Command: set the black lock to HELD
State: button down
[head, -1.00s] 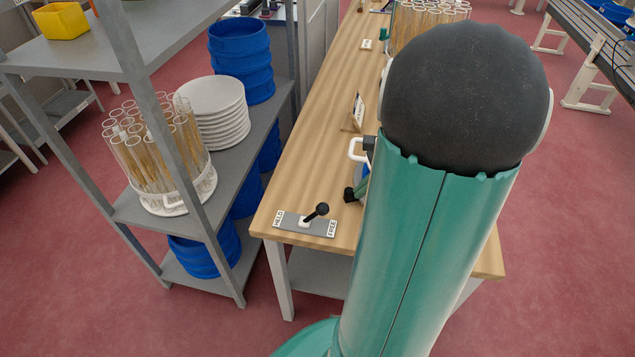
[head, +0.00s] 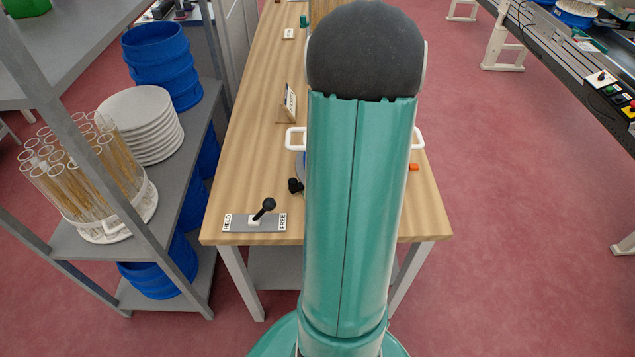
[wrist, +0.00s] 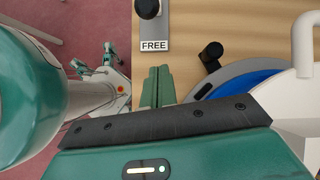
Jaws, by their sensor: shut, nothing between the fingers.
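The black lock (head: 268,204) is a black-knobbed lever on a grey plate (head: 255,224) at the near left corner of the wooden bench. The plate has a HELD label (head: 228,222) at its left end and a FREE label (head: 283,222) at its right. The lever leans right, towards FREE. In the wrist view the knob (wrist: 148,8) is cut by the top edge, above the FREE label (wrist: 155,45). My gripper (wrist: 158,88) has its green fingers together and empty, below the FREE end in that picture and apart from the lever. My arm hides the gripper in the head view.
A white-handled device with a blue round part (wrist: 240,82) and a black knob (wrist: 211,52) stands close right of my fingers. A small sign (head: 287,105) stands farther along the bench (head: 250,130). A grey shelf with plates (head: 140,125) and glass tubes is at left.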

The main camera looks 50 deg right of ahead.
aim_at(264, 211)
jog(key=x, duration=0.3)
jog(key=shift+w+a+f, duration=0.1)
jog(key=shift+a+f, duration=0.15)
jog(key=shift+w+a+r, duration=0.15)
jog(key=shift+w+a, duration=0.4)
jog(key=shift+a, duration=0.05)
jog(key=shift+w+a+r, duration=0.2)
jog(key=shift+w+a, duration=0.35)
jog(key=shift+a, duration=0.1)
jog(key=shift+w+a+r, duration=0.15)
jog(key=shift+w+a, duration=0.05)
jog(key=shift+w, duration=0.1)
jog(key=shift+a+r, duration=0.1)
jog(key=shift+w+a+r+g, duration=0.1)
jog(key=shift+w+r+g, duration=0.1)
jog(key=shift+g, duration=0.1)
